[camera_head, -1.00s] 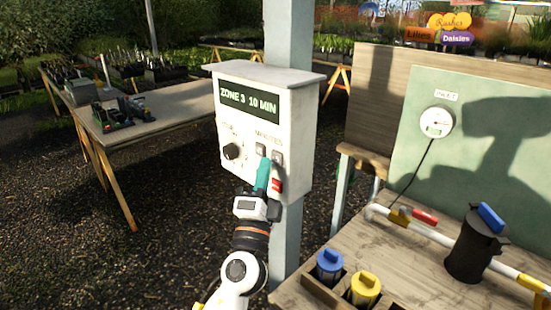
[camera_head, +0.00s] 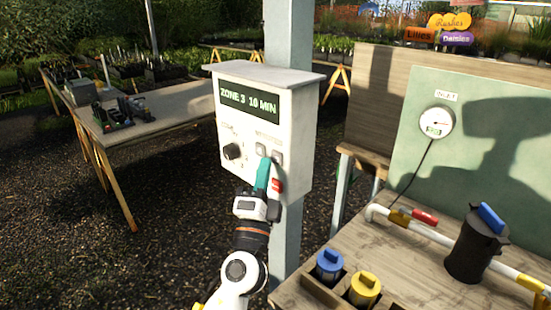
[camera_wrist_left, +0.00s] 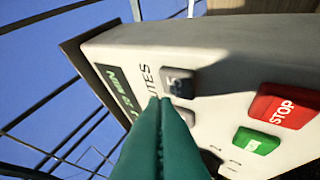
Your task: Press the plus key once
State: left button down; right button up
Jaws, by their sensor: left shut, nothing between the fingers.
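A white control box (camera_head: 235,135) on a post has a display (camera_head: 249,103) reading "ZONE 3 10 MIN". Below its minutes label sit two small grey keys, a left one (camera_head: 261,149) and a right one (camera_head: 277,156); their signs are too small to read. My left gripper (camera_head: 264,160), with teal fingers, is shut and empty, its tip close to the lower edges of these keys. In the left wrist view, the fingers (camera_wrist_left: 160,101) reach beside one grey key (camera_wrist_left: 178,83) and partly cover the other. I cannot tell whether they touch. My right gripper is out of view.
The box also has a black knob (camera_head: 232,151), a red STOP key (camera_wrist_left: 283,106) and a green key (camera_wrist_left: 255,142). A wooden bench (camera_head: 415,270) at the right carries pipes, a black filter housing (camera_head: 475,250), and blue (camera_head: 329,265) and yellow (camera_head: 364,288) capped parts.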

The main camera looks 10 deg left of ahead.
pick_arm(q)
jog(key=shift+w+d, duration=0.1)
jog(key=shift+w, duration=0.05)
dwell(0.4)
jog(key=shift+w+d+b, duration=0.15)
jog(key=shift+w+b, duration=0.1)
jog(key=shift+b, duration=0.05)
jog(key=shift+w+d, duration=0.2)
jog(key=shift+w, duration=0.05)
dwell(0.6)
jog(key=shift+s+a, duration=0.1)
jog(key=shift+s, duration=0.05)
dwell(0.3)
jog(key=shift+s+a, duration=0.35)
jog(key=shift+s, duration=0.15)
jog(key=s+a, duration=0.1)
jog(key=s, duration=0.1)
jog(key=s+a+p, duration=0.1)
jog(key=s+a, duration=0.1)
dwell(0.4)
dwell(0.5)
